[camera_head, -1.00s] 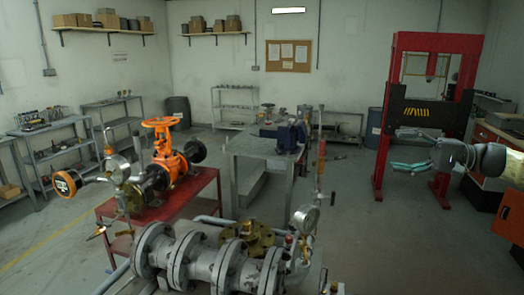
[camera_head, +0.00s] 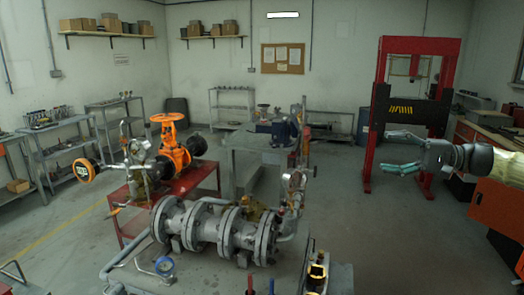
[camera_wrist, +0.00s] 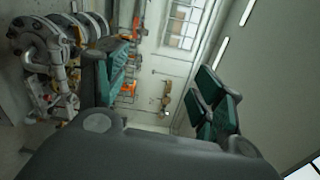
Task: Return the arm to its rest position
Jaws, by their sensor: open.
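My gripper (camera_head: 403,167) reaches in from the right edge in the head view, pointing left, with its green-padded fingers apart and nothing between them. It is in the air in front of the red press and well to the right of the piping. In the wrist view my gripper's two fingers (camera_wrist: 165,85) stand wide apart. The orange gate valve (camera_head: 171,145), with an orange handwheel on top, stands on the red table (camera_head: 205,178) at left centre in the head view. Grey flanged piping (camera_head: 215,228) lies in front of it.
A red press frame (camera_head: 372,130) stands behind my gripper. Orange cabinets (camera_head: 490,212) stand at the right edge. A grey workbench (camera_head: 250,140) with a blue vise stands in the middle. The floor between the piping and the cabinets looks open.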

